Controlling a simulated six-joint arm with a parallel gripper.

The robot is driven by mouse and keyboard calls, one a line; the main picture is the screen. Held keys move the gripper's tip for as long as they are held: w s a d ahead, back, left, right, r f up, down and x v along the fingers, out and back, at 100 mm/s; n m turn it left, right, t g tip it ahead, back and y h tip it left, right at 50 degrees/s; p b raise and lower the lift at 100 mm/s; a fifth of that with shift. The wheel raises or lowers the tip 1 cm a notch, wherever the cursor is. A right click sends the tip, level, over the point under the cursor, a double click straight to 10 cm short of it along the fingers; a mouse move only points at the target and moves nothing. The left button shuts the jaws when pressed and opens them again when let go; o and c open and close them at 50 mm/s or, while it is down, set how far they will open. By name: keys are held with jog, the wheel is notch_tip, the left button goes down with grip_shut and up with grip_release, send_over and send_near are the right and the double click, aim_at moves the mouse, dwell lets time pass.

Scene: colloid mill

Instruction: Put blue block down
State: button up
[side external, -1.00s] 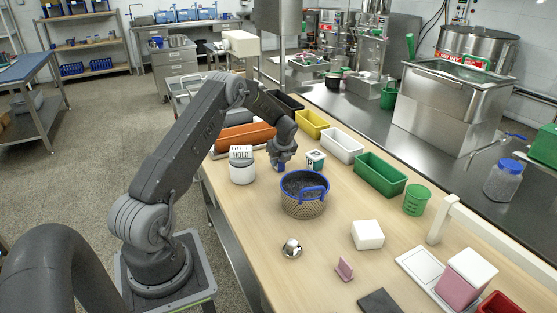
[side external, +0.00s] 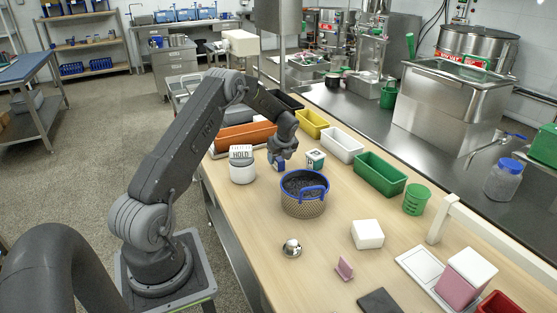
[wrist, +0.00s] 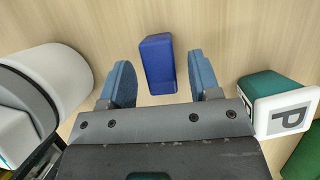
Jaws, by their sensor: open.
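The blue block (wrist: 158,63) stands on the wooden table in the wrist view, just ahead of the gap between my fingertips and apart from both. In the side view the blue block (side external: 279,167) shows only in small part beneath my gripper. In the side view my gripper (side external: 284,153) hangs low over the table, between the white HOLD jar and the small white-and-green block.
The HOLD jar (side external: 242,170) is close on the left, the white-and-green block marked P (side external: 315,160) close on the right. A blue-rimmed basket (side external: 304,207) stands in front. Colored bins, including the green bin (side external: 381,178), line the back edge.

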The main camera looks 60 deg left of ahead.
jog(key=d+r+n+t, duration=0.1)
jog(key=d+r+n, duration=0.1)
jog(key=d+r, duration=0.55)
jog(key=d+r+n, duration=0.1)
jog(key=d+r, duration=0.4)
jog(key=r, duration=0.5)
jog(key=s+d+r+n+t+h, duration=0.1)
jog(key=s+d+r+n, duration=0.25)
jog(key=d, duration=0.25)
jog(key=s+d+r+n+t, duration=0.1)
jog(key=s+d+r+n, duration=0.15)
jog(key=d+r, duration=0.3)
jog(key=s+d+n+t+h, duration=0.2)
jog(key=s+d+n, duration=0.7)
jog(key=s+d, duration=0.8)
jog(key=shift+s+t+h, duration=0.3)
jog(key=shift+s+h, duration=0.5)
jog(key=shift+s, duration=0.05)
